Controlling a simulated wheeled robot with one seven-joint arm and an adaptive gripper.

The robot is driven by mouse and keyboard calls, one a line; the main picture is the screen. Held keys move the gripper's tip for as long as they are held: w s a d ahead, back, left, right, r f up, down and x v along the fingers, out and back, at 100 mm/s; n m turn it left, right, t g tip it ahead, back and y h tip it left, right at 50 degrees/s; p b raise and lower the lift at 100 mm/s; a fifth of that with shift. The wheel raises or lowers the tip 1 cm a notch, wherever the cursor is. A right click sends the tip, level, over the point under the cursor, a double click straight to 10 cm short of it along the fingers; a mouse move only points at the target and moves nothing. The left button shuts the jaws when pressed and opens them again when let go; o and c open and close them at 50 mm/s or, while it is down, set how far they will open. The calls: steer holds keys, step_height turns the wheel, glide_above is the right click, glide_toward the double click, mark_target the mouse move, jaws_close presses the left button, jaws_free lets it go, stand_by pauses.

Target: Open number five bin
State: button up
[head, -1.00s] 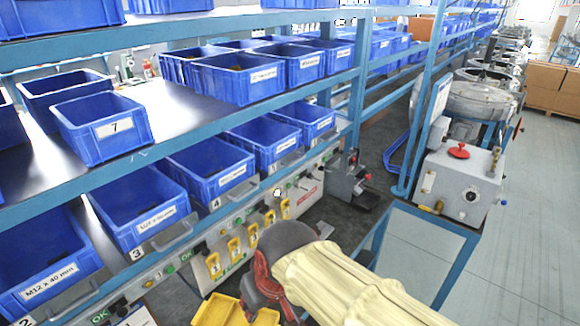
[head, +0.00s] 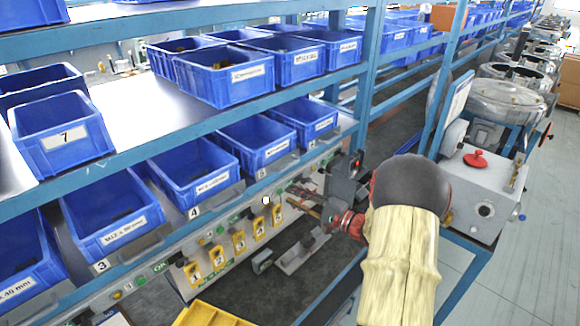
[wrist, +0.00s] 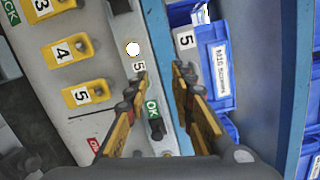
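The number five bin (head: 250,142) is a blue open-topped bin on the lower shelf, with a white label on its front and a "5" tag (head: 262,172) on the grey strip below. In the wrist view, the bin (wrist: 217,90) is right of centre, beside its grey strip with the "5" tag (wrist: 186,40). My gripper (head: 297,197) is in front of the shelf edge, below and right of the bin. In the wrist view my gripper (wrist: 161,74) is open, its two fingers apart with nothing between them. The right fingertip overlaps the strip; contact cannot be told.
The number four bin (head: 193,170) and number three bin (head: 110,212) stand to the left, another blue bin (head: 295,122) to the right. A panel with yellow numbered tags (head: 238,240) runs below the shelf. A blue upright post (head: 370,80) stands right of the bins.

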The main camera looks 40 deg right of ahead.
mark_target(290, 165)
steer(key=d+r+t+h, duration=0.3)
steer(key=d+r, duration=0.1)
steer(key=d, duration=0.1)
steer(key=shift+n, duration=0.3)
steer(key=x, duration=0.8)
steer(key=shift+w, duration=0.1)
steer(key=c, duration=0.3)
steer(key=shift+f, duration=0.1)
jaws_close()
